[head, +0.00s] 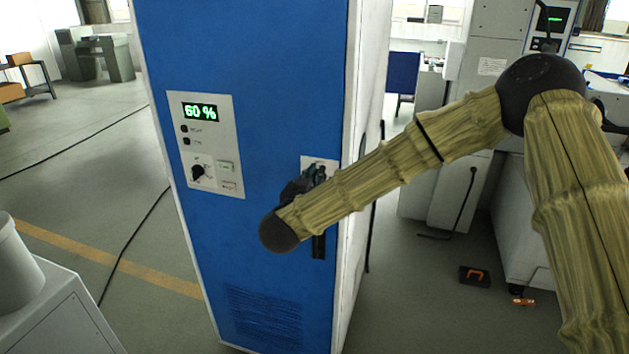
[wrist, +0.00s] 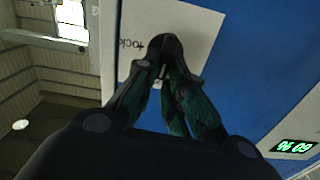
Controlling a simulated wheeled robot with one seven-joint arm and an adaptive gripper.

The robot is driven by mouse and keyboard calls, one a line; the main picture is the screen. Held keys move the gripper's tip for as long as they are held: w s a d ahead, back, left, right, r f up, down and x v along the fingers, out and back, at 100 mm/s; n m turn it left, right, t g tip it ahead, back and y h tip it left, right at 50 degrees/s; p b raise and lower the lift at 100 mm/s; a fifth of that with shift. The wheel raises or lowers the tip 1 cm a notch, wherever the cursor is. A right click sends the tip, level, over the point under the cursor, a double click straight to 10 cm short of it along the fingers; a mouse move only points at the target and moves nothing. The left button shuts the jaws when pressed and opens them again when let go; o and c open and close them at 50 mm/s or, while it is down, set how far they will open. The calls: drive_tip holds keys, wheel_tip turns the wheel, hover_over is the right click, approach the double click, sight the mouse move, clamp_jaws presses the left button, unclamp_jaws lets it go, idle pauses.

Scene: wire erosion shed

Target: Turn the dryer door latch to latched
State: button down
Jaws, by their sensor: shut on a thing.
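The dryer is a tall cabinet with a blue front (head: 245,70) and a white side. Its door latch sits on a small white plate (head: 312,162) near the right edge of the front. In the head view my arm and gripper hide most of the latch. In the wrist view the dark latch (wrist: 166,46) shows at my fingertips, over the white plate (wrist: 190,25) with partly covered lettering. My gripper (wrist: 168,72) is shut on the latch; it also shows in the head view (head: 312,178). The latch's exact angle is hard to tell.
A control panel (head: 207,145) with a green 60 % display and a knob is left of the latch. A dark vertical handle (head: 318,246) is below it. A grey cabinet (head: 60,315) stands front left. Tools (head: 474,276) lie on the floor at right.

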drive_tip(key=m+b, duration=0.5)
drive_tip(key=b, duration=0.2)
drive_tip(key=d+f+m+b, duration=0.1)
drive_tip(key=m+b, duration=0.5)
drive_tip(key=b, duration=0.1)
drive_tip(key=f+m+b, duration=0.1)
drive_tip(key=m+b, duration=0.5)
drive_tip(key=b, duration=0.1)
drive_tip(key=shift+s+d+f, duration=0.1)
drive_tip(key=shift+s+d, duration=0.15)
drive_tip(key=shift+d, duration=0.15)
drive_tip(key=shift+b, duration=0.3)
drive_tip(key=c, duration=1.5)
unclamp_jaws()
drive_tip(key=shift+s, duration=0.15)
drive_tip(key=v, duration=1.1)
drive_tip(key=shift+s+a, duration=0.15)
drive_tip(key=shift+s, duration=0.2)
